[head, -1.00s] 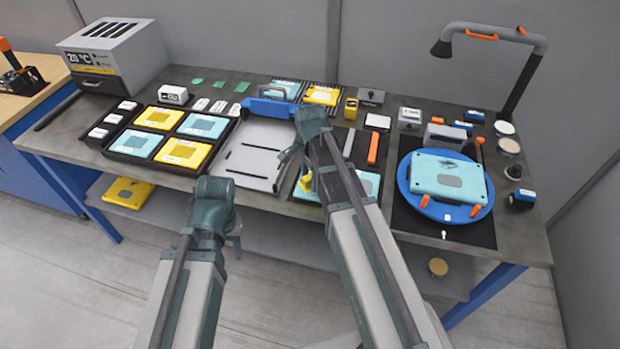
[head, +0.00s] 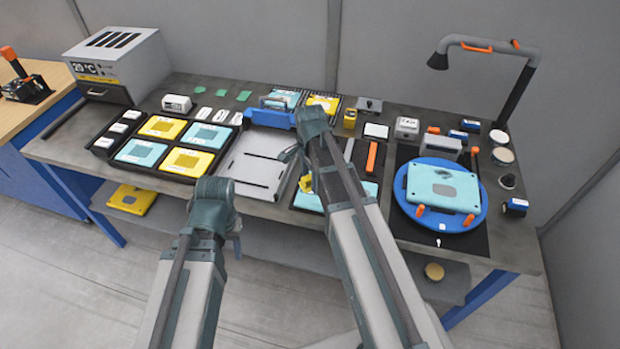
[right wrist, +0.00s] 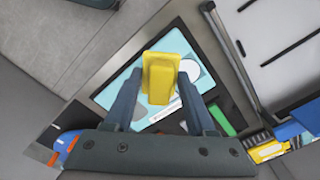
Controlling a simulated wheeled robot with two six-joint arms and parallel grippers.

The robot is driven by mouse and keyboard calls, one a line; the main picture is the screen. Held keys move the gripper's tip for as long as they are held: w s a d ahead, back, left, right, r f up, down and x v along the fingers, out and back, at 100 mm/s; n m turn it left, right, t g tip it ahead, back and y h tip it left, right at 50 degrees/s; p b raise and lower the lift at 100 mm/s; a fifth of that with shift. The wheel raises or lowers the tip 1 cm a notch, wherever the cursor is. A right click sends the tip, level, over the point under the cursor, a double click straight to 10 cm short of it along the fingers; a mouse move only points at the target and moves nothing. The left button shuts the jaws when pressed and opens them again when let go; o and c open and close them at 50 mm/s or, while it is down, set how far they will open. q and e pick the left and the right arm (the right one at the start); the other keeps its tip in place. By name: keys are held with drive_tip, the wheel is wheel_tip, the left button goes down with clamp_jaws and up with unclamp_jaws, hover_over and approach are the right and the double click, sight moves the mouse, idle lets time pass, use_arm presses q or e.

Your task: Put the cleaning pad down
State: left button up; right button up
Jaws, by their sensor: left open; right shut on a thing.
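The cleaning pad is a yellow block (right wrist: 160,78). In the right wrist view it is between the two fingers of my right gripper (right wrist: 165,100), which is shut on it. Below it lies a teal case (right wrist: 190,72) with a pale round patch, in a dark-edged bay; I cannot tell whether the pad touches it. In the head view the pad (head: 306,184) shows as a small yellow patch beside my right arm, over the bay's left part. My left gripper (head: 234,228) is in front of the table's front edge, mostly hidden behind its own wrist, with nothing visible in it.
A grey plate (head: 258,165) lies left of the bay, with a blue bar (head: 270,116) behind it. An orange-handled tool (head: 371,157) lies to the right. A blue turntable (head: 470,220) bears another teal case (head: 440,186). A black tray (head: 127,129) holds yellow and teal cases.

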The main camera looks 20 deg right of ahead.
drive_tip(key=shift+f, duration=0.15)
idle(0.3)
wheel_tip(320, 180, down, 2)
drive_tip(key=b, duration=0.3)
drive_tip(key=shift+f, duration=0.25)
drive_tip(key=shift+r, duration=0.15)
